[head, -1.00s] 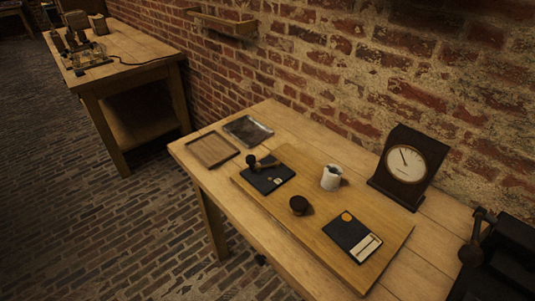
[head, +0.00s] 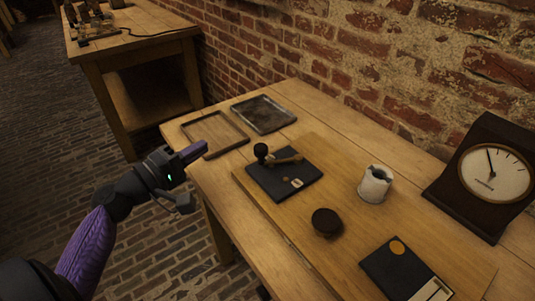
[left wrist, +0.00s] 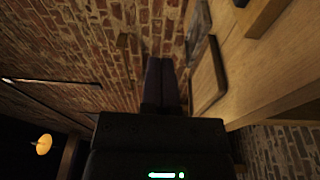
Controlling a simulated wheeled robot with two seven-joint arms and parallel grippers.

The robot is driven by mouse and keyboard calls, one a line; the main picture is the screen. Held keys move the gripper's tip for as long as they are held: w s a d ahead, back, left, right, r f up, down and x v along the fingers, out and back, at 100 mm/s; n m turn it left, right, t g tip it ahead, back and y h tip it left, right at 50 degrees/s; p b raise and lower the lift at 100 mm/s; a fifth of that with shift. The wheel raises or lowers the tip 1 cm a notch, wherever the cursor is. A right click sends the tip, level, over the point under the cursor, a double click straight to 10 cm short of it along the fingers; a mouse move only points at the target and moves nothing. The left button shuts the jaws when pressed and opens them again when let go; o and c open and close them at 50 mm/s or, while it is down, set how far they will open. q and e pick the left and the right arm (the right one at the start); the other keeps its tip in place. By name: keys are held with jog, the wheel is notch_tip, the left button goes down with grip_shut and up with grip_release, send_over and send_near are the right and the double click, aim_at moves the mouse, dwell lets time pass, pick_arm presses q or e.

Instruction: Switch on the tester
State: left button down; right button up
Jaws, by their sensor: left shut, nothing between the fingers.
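A black plate (head: 262,183) with a dark round-headed part and a brass-coloured lever lies on the wooden board (head: 350,262). A second black panel (head: 378,265) with an orange disc and a pale strip lies at the board's front right, partly cut off by the frame. Which one is the tester I cannot tell. A dial instrument (head: 468,203) with a white face stands upright at the right. My left gripper (head: 205,148) is shut and empty, left of the black plate near the wooden tray. Its closed purple fingers also show in the left wrist view (left wrist: 162,62). My right gripper is out of view.
A white jar (head: 375,185) and a dark round cap (head: 326,222) stand on the board. A wooden tray (head: 222,147) and a metal tray (head: 284,123) lie at the table's far left. A brick wall (head: 330,60) runs behind. Another bench (head: 150,50) stands beyond.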

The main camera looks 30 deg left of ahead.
pick_arm(q)
jog(key=shift+w+f+b, duration=0.15)
jog(key=shift+f+b, duration=0.05)
jog(key=shift+f, duration=0.45)
jog(key=shift+w+f+b, duration=0.15)
jog(key=shift+f+b, duration=0.05)
jog(key=shift+f, duration=0.4)
jog(key=shift+w+f, duration=0.15)
jog(key=shift+w, duration=0.05)
jog(key=shift+r, duration=0.2)
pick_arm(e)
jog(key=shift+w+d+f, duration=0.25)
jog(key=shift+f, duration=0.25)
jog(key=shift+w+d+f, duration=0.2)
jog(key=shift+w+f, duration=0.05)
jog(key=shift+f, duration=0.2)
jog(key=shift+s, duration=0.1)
